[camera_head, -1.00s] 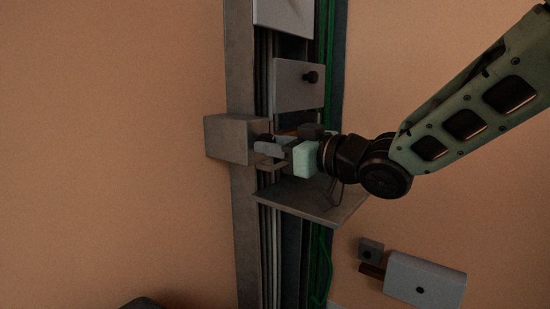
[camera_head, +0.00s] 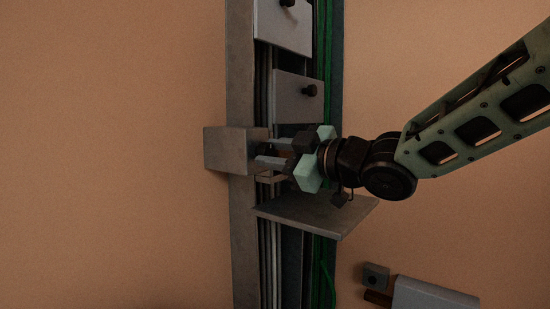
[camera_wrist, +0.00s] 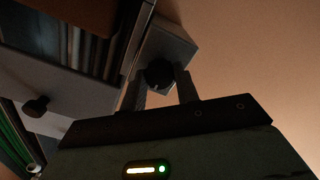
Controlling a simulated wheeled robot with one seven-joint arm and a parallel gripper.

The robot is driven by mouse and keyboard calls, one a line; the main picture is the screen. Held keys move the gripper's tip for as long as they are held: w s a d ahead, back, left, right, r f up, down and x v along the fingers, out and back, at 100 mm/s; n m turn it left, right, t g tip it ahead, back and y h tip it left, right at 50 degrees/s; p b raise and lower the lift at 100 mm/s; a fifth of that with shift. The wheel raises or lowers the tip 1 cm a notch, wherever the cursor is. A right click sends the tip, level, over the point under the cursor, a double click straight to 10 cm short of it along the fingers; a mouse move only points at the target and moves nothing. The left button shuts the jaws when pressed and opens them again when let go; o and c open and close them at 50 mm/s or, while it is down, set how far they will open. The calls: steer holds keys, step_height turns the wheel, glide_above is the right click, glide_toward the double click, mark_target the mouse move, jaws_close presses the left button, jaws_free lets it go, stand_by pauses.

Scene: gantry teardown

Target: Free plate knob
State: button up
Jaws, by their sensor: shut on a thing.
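The dark round knob (camera_wrist: 158,73) is on the face of a grey block (camera_wrist: 170,45) in the wrist view. In the head view this block (camera_head: 226,150) sits on the left of the vertical rail. My gripper (camera_head: 262,156) reaches in from the right and is shut on the knob. In the wrist view its two fingers (camera_wrist: 161,92) stand on either side of the knob. In the head view the knob is mostly hidden by the fingers.
A grey plate (camera_head: 325,210) juts out just below my gripper. Above are grey panels with dark knobs, one panel (camera_head: 292,98) close over the gripper. Green cables (camera_head: 326,262) run down the rail's right side. A grey box (camera_head: 430,294) is on the wall at lower right.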

stand_by(0.3)
steer(key=o, duration=1)
steer(key=shift+c, duration=0.2)
steer(key=p+v, duration=0.2)
steer(key=v, duration=1.5)
steer(key=shift+d, duration=0.2)
steer(key=shift+s+f, duration=0.1)
steer(key=shift+f, duration=0.05)
